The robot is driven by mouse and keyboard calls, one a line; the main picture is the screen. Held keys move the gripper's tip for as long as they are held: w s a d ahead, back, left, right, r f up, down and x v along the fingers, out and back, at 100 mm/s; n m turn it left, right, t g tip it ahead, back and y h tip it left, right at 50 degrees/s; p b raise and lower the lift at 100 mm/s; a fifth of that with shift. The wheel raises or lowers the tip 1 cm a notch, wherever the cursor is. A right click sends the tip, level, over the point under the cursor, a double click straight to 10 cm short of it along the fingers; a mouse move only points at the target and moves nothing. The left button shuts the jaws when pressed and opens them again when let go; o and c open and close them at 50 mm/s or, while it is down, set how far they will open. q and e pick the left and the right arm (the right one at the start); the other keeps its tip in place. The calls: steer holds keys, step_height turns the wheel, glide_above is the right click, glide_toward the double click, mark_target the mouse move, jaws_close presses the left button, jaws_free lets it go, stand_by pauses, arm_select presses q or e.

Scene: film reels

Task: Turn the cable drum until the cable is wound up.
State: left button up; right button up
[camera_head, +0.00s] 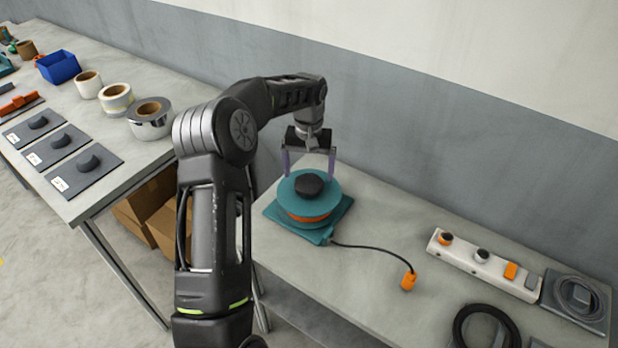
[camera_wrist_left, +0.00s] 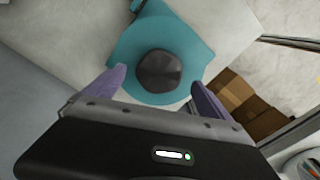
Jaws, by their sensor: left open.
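The cable drum (camera_head: 322,205) is a teal reel on a teal base plate (camera_head: 282,219), with a black knob (camera_head: 309,184) on top and orange winding showing under its upper disc. A black cable (camera_head: 370,247) runs from the base across the table to an orange plug (camera_head: 408,281). My left gripper (camera_head: 309,170) is open above the drum, its two purple fingers pointing down. In the left wrist view the knob (camera_wrist_left: 159,70) lies ahead of and between the open fingers (camera_wrist_left: 156,88), which hold nothing. My right gripper is not in view.
A white power strip (camera_head: 485,264) lies right of the plug, with coiled cables (camera_head: 580,300) near the right edge. A second table at left holds tape rolls (camera_head: 150,118), dark plates with knobs (camera_head: 73,160) and a blue bin (camera_head: 58,67). A grey wall stands behind.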

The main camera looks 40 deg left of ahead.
mark_target(309, 183)
arm_select(q)
steer(key=shift+f+p, duration=0.3)
steer(key=shift+f, duration=1.55)
jaws_close()
